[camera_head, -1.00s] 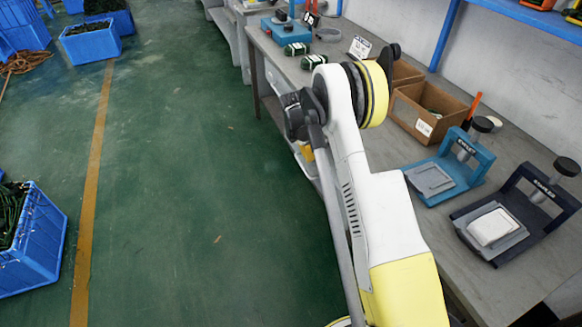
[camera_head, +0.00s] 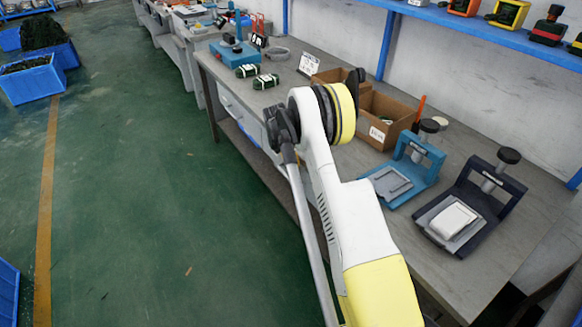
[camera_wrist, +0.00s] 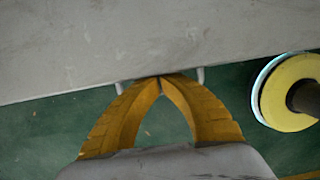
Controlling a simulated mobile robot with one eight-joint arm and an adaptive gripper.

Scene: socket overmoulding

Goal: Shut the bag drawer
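My gripper (camera_wrist: 160,78) shows in the wrist view with its two yellow fingers meeting at the tips, at the edge of a grey surface. Two short pale posts, which look like the ends of a handle (camera_wrist: 201,75), stick out from under that edge on either side of the fingertips. I see no bar between the fingers. In the head view a whitish drawer front (camera_head: 238,112) shows under the bench top, partly behind my arm. I cannot tell which drawer is the bag drawer or how far it stands out. My gripper is hidden there.
The bench (camera_head: 335,165) carries a blue press (camera_head: 405,178), a dark press (camera_head: 470,212), a cardboard box (camera_head: 385,115) and green bundles (camera_head: 265,81). A blue shelf (camera_head: 450,22) runs above. The green floor to the left is open, with blue crates (camera_head: 35,82) at its far side.

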